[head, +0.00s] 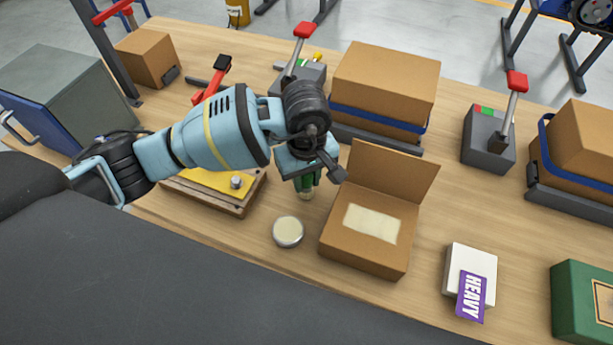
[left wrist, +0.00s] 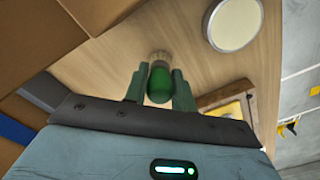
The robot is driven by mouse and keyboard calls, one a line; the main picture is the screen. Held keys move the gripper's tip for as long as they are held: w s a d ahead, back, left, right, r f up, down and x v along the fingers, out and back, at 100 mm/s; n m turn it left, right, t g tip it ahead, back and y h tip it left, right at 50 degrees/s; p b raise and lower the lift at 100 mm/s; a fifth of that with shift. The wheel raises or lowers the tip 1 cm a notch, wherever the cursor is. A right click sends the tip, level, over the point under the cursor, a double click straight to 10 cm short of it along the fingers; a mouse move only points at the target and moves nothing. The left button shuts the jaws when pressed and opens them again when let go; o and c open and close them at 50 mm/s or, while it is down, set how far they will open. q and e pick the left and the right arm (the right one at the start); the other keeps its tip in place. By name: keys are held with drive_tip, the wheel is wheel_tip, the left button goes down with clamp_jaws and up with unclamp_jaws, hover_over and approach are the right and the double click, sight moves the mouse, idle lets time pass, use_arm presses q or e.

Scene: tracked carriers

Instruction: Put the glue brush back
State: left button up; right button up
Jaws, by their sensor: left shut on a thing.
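The glue brush (head: 306,186) has a green handle and pale bristles. My left gripper (head: 303,178) is shut on it and holds it bristles down, just left of the open cardboard box. In the left wrist view the green handle (left wrist: 159,84) sits between the two fingers, with the bristles (left wrist: 160,56) beyond. The upper part of the brush is hidden by the gripper in the head view. A round pot (head: 288,232) with a cream top stands in front of the brush, apart from it; it also shows in the left wrist view (left wrist: 234,23). My right gripper is not in view.
The open box (head: 358,255) has a raised flap and a pale cream patch. A yellow-topped wooden block (head: 208,180) lies under my left arm. Larger cartons (head: 387,82) and red-handled lever units (head: 488,138) stand behind. A white block (head: 470,262) with a purple HEAVY card lies right.

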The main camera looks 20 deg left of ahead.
use_arm(q)
drive_tip(key=shift+f, duration=0.15)
drive_tip(key=o, duration=1)
wheel_tip(320, 180, up, 12)
drive_tip(key=shift+r, duration=0.15)
